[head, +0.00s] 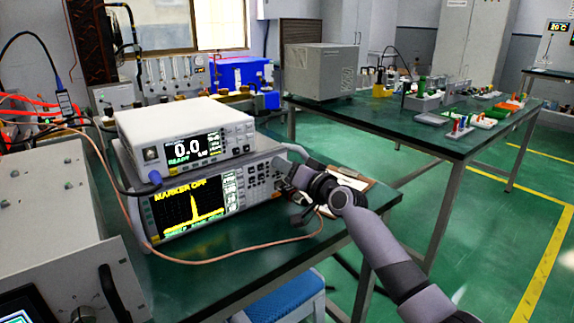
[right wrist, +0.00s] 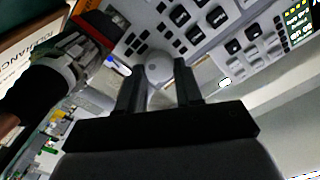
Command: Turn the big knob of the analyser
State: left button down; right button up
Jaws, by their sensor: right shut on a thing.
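The analyser (head: 236,205) is the lower instrument on the left table, its screen showing a yellow trace and "MARKER OFF". Its big knob (right wrist: 158,70) is pale grey and round, seen between my right fingers in the right wrist view. My right gripper (right wrist: 160,88) is shut on the knob, one finger on each side. In the head view my right gripper (head: 290,180) is at the right end of the analyser's front panel and hides the knob. Rows of dark buttons (right wrist: 182,15) lie beside the knob. My left gripper is not in view.
A white meter (head: 185,135) reading 0.0 sits on top of the analyser. An orange cable (head: 235,249) runs along the table in front of it. A clipboard (head: 348,181) lies right of my gripper. A blue stool (head: 285,300) stands below the table edge.

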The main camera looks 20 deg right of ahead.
jog(key=shift+m, duration=0.6)
jog(key=shift+f, duration=0.1)
jog(key=o, duration=1)
jog(key=shift+o, duration=0.2)
jog(key=shift+s+d+p, duration=0.25)
jog(key=shift+s+p, duration=0.15)
jog(key=shift+s, duration=0.15)
jog(key=p+v, duration=0.1)
jog(key=v, duration=0.3)
jog(key=shift+v, duration=0.95)
